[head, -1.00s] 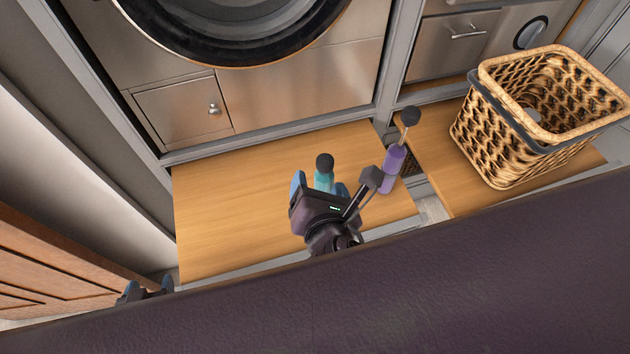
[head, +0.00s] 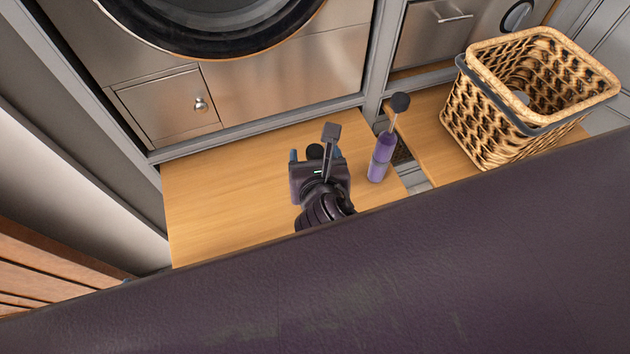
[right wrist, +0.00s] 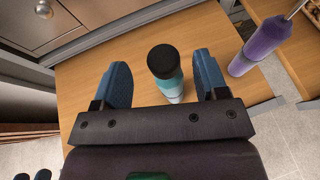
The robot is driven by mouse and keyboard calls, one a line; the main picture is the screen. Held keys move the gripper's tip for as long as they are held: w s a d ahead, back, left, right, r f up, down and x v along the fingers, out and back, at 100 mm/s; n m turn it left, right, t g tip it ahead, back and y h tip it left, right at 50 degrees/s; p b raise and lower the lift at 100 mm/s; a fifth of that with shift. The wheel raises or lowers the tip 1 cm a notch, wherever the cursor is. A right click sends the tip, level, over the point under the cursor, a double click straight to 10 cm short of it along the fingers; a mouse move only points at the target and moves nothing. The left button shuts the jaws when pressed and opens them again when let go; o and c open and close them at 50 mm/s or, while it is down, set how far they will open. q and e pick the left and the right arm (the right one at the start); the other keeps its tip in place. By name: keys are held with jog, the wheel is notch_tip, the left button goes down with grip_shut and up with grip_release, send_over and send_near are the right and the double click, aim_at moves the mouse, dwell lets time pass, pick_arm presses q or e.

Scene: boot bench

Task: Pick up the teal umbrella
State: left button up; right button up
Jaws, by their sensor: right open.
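The teal umbrella (right wrist: 170,86) has a black round top and stands upright on the wooden bench. In the right wrist view it is between the two blue fingers of my right gripper (right wrist: 161,64), nearer the right finger, with a gap on either side. In the head view only the umbrella's dark top (head: 314,151) shows; my right gripper (head: 315,157) hides the rest. The right gripper is open. My left gripper (right wrist: 32,175) shows only as two blue-black fingertips, apart and empty, at the lower left of the right wrist view.
A purple umbrella (head: 380,158) with a dark ball top stands close to the right of my right gripper. A wicker basket (head: 470,125) stands on the bench section further right. The bench top (head: 225,190) left of the gripper is clear. A steel-fronted cabinet (head: 270,85) rises behind.

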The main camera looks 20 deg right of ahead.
aim_at(315, 151)
jog(key=x, duration=0.5)
jog(key=shift+d+b, duration=0.1)
jog(key=shift+b, duration=0.2)
grip_shut()
